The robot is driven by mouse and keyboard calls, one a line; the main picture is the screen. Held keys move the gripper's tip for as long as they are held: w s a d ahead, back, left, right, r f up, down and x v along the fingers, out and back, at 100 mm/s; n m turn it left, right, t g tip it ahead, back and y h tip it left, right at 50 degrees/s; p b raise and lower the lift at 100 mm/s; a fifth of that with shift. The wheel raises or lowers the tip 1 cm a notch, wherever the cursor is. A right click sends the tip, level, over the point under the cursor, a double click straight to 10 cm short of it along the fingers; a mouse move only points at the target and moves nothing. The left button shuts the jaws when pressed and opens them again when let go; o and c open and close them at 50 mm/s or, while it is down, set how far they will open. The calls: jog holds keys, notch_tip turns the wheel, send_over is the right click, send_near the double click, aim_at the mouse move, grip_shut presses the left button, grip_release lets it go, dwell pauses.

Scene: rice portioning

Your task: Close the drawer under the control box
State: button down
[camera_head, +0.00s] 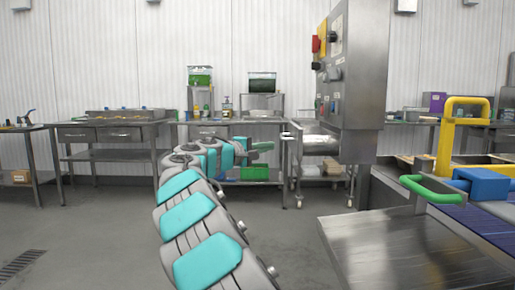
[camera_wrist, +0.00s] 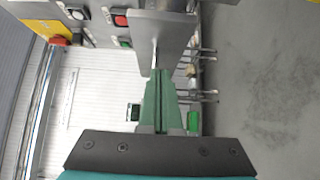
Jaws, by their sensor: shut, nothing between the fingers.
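The grey steel control box (camera_head: 362,75) hangs right of centre in the head view, with buttons on its face. In the wrist view its button panel (camera_wrist: 97,14) is at the upper left. Under it, a metal drawer (camera_head: 310,130) sticks out to the left. In the wrist view the drawer (camera_wrist: 165,35) shows as a steel panel just ahead of the fingertips. My gripper (camera_head: 271,146), with green fingers, is at the drawer's outer end. In the wrist view the gripper (camera_wrist: 160,74) is shut and empty, tips at the panel's edge. I cannot tell whether they touch.
A wheeled cart (camera_head: 322,172) stands behind the drawer. A steel surface (camera_head: 405,250) with a green handle (camera_head: 430,190) is at the lower right. A yellow frame (camera_head: 445,140) stands at the right. Steel tables (camera_head: 115,125) line the back wall. The floor at the left is clear.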

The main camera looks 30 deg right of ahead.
aim_at(323, 144)
jog(key=shift+s+d+p, duration=0.1)
jog(key=shift+s+d, duration=0.1)
jog(key=shift+d, duration=1)
jog(key=shift+s+d+p, duration=0.1)
jog(key=shift+s+d, duration=0.05)
jog(key=shift+d, duration=1.05)
jog(key=shift+s+d+p, duration=0.1)
jog(key=shift+s+d, duration=0.1)
jog(key=shift+d, duration=1)
jog(key=s+d+b, duration=0.1)
jog(key=d, duration=0.2)
jog(key=s+d, duration=0.2)
jog(key=d, duration=0.1)
jog(key=s+d+b, duration=0.1)
jog(key=s+d, duration=0.1)
jog(key=shift+s+d+f+b, duration=0.1)
jog(key=shift+s+d+b, duration=0.15)
jog(key=shift+d+b, duration=0.15)
jog(key=shift+s+d, duration=0.25)
jog(key=shift+d, duration=0.15)
